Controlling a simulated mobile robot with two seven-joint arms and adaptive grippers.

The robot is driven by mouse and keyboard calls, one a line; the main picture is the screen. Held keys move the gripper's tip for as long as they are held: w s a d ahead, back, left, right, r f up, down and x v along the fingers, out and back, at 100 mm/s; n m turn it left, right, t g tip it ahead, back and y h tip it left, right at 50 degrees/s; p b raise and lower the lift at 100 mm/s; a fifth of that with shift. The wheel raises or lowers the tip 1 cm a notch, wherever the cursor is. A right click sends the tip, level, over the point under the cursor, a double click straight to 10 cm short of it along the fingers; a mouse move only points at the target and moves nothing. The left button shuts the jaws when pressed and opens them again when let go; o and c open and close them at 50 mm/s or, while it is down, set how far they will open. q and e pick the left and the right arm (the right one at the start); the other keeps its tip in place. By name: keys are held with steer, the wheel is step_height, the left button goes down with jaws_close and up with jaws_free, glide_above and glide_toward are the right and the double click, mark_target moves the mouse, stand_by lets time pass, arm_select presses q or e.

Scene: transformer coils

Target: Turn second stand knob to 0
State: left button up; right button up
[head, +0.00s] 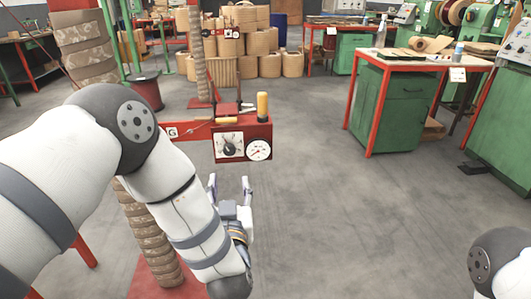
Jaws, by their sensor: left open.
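A red stand box (202,150) at the centre left carries a white dial plate with a dark knob (230,148) and a round white gauge (259,150) beside it. The knob's setting is too small to read. A farther stand with a smaller red box (222,32) is at the top; its knob is not clear. The frame does not show which stand counts as second. My left gripper (229,180) is open and empty, its fingers pointing up the picture just below the near box, apart from the knob. My right gripper is out of view; only part of that arm shows.
A wrapped column (150,245) rises from a red base at lower left. A green workbench (396,107) is at right. Grey floor (370,220) is clear at centre right. Coils are stacked behind.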

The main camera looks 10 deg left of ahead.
mark_target(229, 152)
arm_select(q)
steer(key=b+x, duration=0.1)
steer(key=x, duration=1)
steer(key=shift+w+a+r+b, duration=0.1)
steer(key=shift+w+r+b, duration=0.05)
steer(key=shift+w+b, duration=0.15)
steer(key=shift+w+r, duration=0.1)
steer(key=shift+w, duration=0.2)
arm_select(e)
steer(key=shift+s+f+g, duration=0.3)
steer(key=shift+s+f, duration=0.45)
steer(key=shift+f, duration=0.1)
arm_select(q)
steer(key=shift+c, duration=0.4)
jaws_close()
